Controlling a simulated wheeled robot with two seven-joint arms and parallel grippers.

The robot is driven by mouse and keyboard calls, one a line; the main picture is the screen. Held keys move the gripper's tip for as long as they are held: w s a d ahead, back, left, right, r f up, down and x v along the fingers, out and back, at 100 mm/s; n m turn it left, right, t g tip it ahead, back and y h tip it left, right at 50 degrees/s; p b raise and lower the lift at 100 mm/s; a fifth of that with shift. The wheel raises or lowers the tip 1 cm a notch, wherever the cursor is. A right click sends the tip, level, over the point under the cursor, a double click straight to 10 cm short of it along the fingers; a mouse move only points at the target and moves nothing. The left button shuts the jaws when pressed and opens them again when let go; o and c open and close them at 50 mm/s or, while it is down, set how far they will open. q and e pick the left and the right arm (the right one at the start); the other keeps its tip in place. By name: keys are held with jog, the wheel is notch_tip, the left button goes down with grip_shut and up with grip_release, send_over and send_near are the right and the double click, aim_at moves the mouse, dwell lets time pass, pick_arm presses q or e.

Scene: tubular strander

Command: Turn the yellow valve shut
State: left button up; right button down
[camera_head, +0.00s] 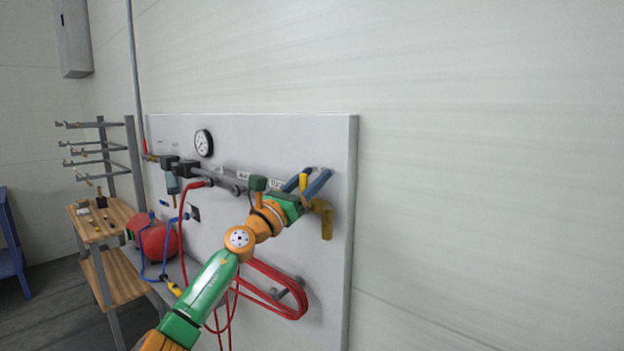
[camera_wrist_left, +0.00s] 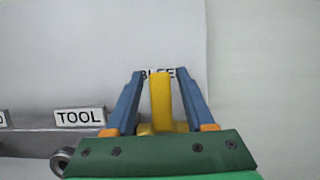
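The yellow valve has an upright flat lever (camera_head: 303,182) near the right edge of the wall panel, with a yellow downturned outlet (camera_head: 325,218) below and to its right. My left gripper (camera_head: 316,173) reaches the valve with its blue fingers around the lever. In the left wrist view the lever (camera_wrist_left: 160,98) stands upright between the open fingers of this gripper (camera_wrist_left: 159,75), with a narrow gap on each side. The lever partly hides a label starting "BLEE". The valve's base is mostly hidden by my gripper. My right gripper is not in view.
The pale panel (camera_head: 343,262) carries a pressure gauge (camera_head: 203,142), a grey pipe, and a coiled red hose (camera_head: 283,305) below my left arm. A "TOOL" label (camera_wrist_left: 80,117) lies left of the lever. A red tank (camera_head: 158,242) and wooden shelf stand left. Right of the panel is bare wall.

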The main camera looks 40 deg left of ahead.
aim_at(301, 190)
pick_arm(q)
jog(key=b+v, duration=0.1)
jog(key=v, duration=0.1)
jog(key=b+v, duration=0.1)
jog(key=v, duration=0.1)
jog(key=b+v, duration=0.2)
jog(key=shift+s+a+f, duration=0.1)
jog(key=shift+s+f, duration=0.05)
jog(key=shift+f, duration=0.2)
jog(key=shift+s, duration=0.35)
jog(key=shift+r, duration=0.1)
